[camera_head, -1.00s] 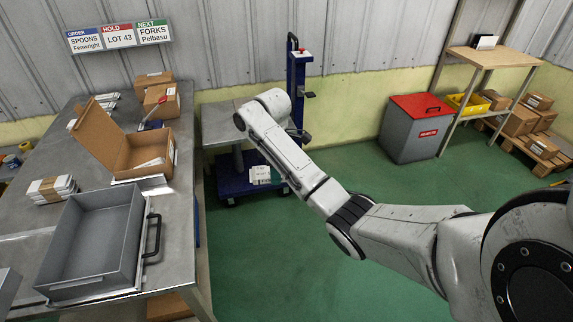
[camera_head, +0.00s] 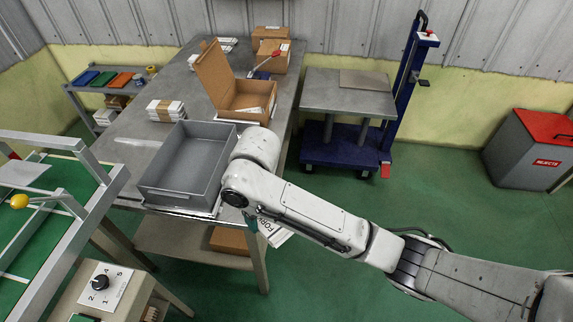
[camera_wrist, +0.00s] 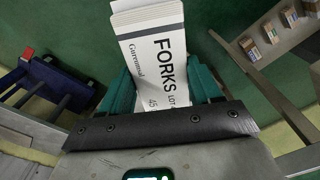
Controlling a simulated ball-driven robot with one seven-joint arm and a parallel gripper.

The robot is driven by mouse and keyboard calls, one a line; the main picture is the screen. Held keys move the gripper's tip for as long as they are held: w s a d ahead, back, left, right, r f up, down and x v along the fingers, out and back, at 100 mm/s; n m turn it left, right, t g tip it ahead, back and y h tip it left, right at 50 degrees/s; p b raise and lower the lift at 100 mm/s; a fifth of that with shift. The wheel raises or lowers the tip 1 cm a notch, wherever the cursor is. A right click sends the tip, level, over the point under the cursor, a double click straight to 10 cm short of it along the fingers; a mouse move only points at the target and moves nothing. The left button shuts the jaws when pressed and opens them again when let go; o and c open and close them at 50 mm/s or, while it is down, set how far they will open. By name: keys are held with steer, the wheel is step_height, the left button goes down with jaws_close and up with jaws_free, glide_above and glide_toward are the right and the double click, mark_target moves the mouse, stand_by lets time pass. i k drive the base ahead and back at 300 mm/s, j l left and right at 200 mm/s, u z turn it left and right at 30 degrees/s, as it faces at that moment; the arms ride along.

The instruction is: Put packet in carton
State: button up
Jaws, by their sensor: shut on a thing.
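My gripper (camera_wrist: 160,88) has teal fingers shut on a white packet (camera_wrist: 165,55) printed "FORKS", "45" and "LOT" with a partly covered number. In the head view the packet (camera_head: 274,236) shows below my forearm, out over the floor by the table's front right edge. My gripper is mostly hidden there behind my arm. A brown carton (camera_head: 240,98) stands on the metal table (camera_head: 135,112) with its lid up. Something white lies inside it. The packet is apart from the carton, nearer to me.
A grey tray (camera_head: 165,192) sits on the table between my arm and the carton. A stack of white packets (camera_head: 165,111) lies left of the carton. Closed brown boxes (camera_head: 270,40) stand behind. A blue lift cart (camera_head: 345,160) is right of the table, a green-topped conveyor (camera_head: 30,225) at left.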

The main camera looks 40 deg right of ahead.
mark_target(253, 102)
steer(key=i+l+z, duration=0.35)
steer(key=i+l+u, duration=0.15)
steer(key=l, duration=0.2)
steer(key=i+l+u, duration=0.2)
steer(key=l, duration=0.15)
steer(key=k, duration=0.05)
